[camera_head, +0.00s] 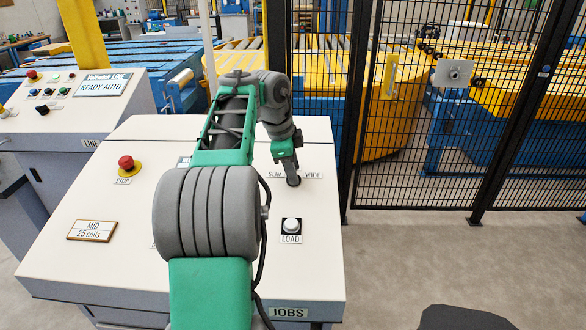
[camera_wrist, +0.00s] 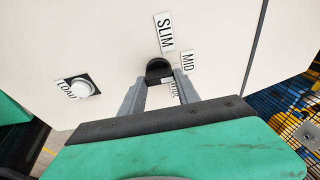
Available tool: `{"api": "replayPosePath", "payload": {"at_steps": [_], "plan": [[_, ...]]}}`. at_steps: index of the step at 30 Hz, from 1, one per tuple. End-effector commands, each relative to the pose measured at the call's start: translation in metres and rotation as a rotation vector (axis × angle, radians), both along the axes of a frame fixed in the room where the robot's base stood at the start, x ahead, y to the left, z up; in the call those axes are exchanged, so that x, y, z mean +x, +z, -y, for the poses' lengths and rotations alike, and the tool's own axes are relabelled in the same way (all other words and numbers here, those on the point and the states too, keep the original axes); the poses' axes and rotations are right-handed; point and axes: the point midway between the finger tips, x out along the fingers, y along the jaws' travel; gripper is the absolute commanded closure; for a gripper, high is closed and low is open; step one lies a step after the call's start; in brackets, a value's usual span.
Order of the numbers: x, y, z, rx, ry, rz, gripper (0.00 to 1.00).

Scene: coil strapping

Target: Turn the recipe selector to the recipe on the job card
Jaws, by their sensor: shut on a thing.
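The job card (camera_head: 92,230) lies on the left of the desk top and reads MID, 25 coils. The recipe selector (camera_wrist: 158,68) is a small dark knob with the labels SLIM (camera_wrist: 165,32), MID (camera_wrist: 187,61) and WIDE (camera_wrist: 174,90) around it. My gripper (camera_wrist: 161,78) is shut on the selector, one finger on each side. In the head view my gripper (camera_head: 293,181) comes down onto the knob between SLIM and WIDE, hiding MID. WIDE is partly hidden by my fingers in the wrist view. I cannot tell which label the knob points to.
A white LOAD button (camera_head: 291,225) sits in front of the selector. A red STOP button (camera_head: 126,163) is at the left of the desk. A LINE panel (camera_head: 101,86) reading READY AUTO stands beyond it. Black mesh fencing (camera_head: 430,120) stands to the right.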

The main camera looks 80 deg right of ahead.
Motion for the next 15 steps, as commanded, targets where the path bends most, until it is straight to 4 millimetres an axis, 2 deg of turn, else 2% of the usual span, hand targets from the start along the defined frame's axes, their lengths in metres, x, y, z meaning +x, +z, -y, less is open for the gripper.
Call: {"api": "replayPosePath", "payload": {"at_steps": [8, 9, 15], "plan": [[0.0003, 0.0014, 0.0006, -0.004, 0.001, 0.001, 1.00], [0.0003, 0.0015, 0.0006, -0.004, 0.002, 0.000, 0.60], [0.0002, 0.0010, 0.0004, -0.003, 0.002, 0.000, 0.44]]}}
